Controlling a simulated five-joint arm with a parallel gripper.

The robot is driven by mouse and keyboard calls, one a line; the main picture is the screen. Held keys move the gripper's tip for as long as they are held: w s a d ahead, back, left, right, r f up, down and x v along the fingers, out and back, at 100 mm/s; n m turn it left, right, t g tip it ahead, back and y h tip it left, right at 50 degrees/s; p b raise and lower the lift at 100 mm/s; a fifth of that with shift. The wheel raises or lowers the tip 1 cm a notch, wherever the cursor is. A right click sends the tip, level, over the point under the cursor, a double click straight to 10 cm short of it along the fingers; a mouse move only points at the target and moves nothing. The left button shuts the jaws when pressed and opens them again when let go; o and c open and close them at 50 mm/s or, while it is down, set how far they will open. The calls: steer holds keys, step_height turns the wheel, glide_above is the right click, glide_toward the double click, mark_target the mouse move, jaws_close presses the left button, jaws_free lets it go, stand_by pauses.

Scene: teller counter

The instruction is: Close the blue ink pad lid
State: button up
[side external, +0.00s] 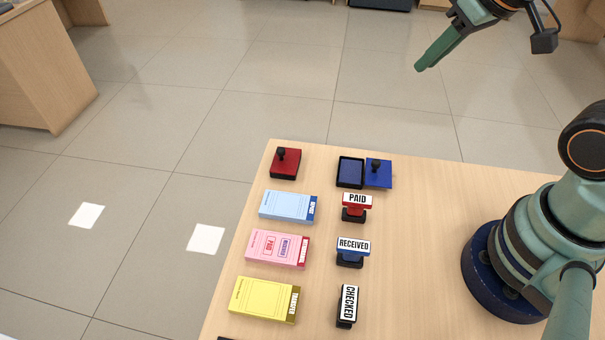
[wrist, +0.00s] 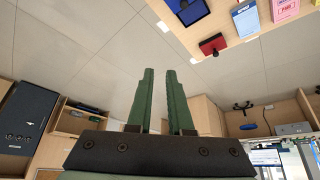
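The blue ink pad stands open near the counter's far edge. Its dark tray (side external: 350,172) shows the dark blue pad inside. Its bright blue lid (side external: 381,179), with a dark knob, lies folded out flat on the tray's right. Part of the blue ink pad (wrist: 194,14) also shows at the top edge of the wrist view. My gripper (side external: 420,67) is raised high, beyond the counter's far edge and up and right of the ink pad. In the wrist view its two green fingers (wrist: 159,72) stand apart with nothing between them.
A closed red ink pad (side external: 285,165) sits left of the blue one. Stamps marked PAID (side external: 357,199), RECEIVED (side external: 353,246) and CHECKED (side external: 347,303) stand in a column nearer. Blue (side external: 285,205), pink (side external: 275,249) and yellow (side external: 260,298) slip pads lie left.

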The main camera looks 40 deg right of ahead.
steer(key=o, duration=0.4)
steer(key=shift+w+a+f, duration=0.1)
steer(key=shift+f, duration=0.1)
steer(key=shift+c, duration=0.2)
steer(key=g, duration=0.6)
glide_above(376, 161)
step_height(376, 161, down, 9)
step_height(376, 161, down, 12)
steer(key=shift+f, duration=0.1)
jaws_close()
stand_by(0.7)
